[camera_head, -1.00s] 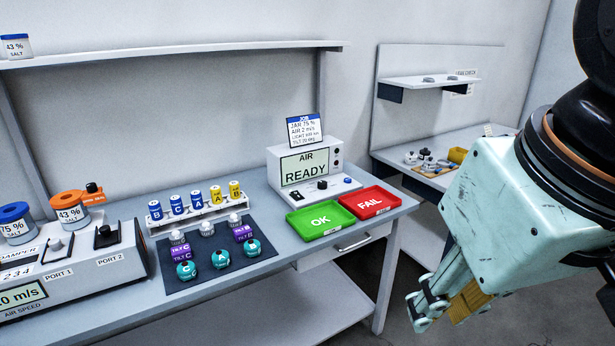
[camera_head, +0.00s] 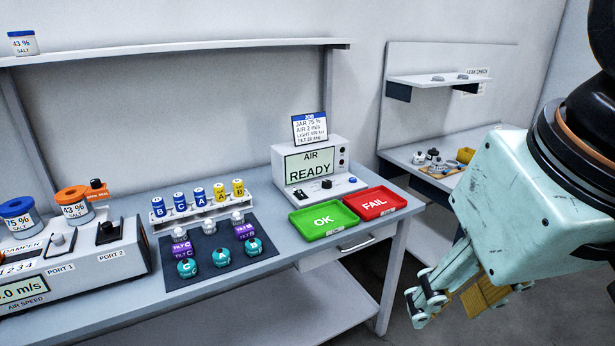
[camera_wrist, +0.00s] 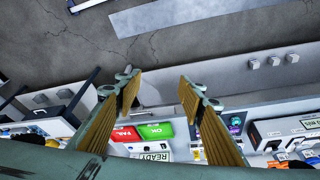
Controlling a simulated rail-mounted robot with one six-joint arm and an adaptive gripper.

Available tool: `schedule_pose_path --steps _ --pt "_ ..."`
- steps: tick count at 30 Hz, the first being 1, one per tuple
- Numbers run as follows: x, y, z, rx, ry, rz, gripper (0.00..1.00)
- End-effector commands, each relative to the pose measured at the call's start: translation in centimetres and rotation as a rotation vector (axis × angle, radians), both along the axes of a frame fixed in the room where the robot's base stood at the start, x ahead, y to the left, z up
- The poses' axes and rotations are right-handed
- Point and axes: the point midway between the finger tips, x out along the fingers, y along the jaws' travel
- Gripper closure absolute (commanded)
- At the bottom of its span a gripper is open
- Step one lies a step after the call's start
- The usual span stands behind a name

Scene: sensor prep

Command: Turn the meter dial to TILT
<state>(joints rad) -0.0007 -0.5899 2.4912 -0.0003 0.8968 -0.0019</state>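The meter (camera_head: 318,168) is a white box on the bench, with a screen (camera_head: 309,168) reading "AIR READY". Its dark dial (camera_head: 326,184) sits on the sloped front panel, left of a blue button (camera_head: 353,181). My gripper (camera_head: 468,302) hangs at the right, in front of the bench and well away from the meter, holding nothing. In the wrist view its two yellow-padded fingers (camera_wrist: 157,100) are spread apart, with the meter's screen (camera_wrist: 152,156) upside down beyond them. The dial's pointer direction is too small to read.
A green OK tray (camera_head: 323,220) and a red FAIL tray (camera_head: 372,203) lie in front of the meter. A dark mat (camera_head: 205,268) with sensors and a rack of coloured cells (camera_head: 203,210) is to the left. A job card (camera_head: 309,128) stands on the meter.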

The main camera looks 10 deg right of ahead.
Motion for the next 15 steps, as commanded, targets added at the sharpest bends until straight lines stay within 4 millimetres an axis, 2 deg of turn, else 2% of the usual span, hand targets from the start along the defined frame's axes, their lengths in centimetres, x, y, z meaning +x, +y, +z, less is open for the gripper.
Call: schedule_pose_path --steps 8,15 --pt "3.5 0.1 2.1 0.002 0.000 0.009 0.64" --pt "8.5 0.3 4.4 0.005 -0.002 0.022 0.64"
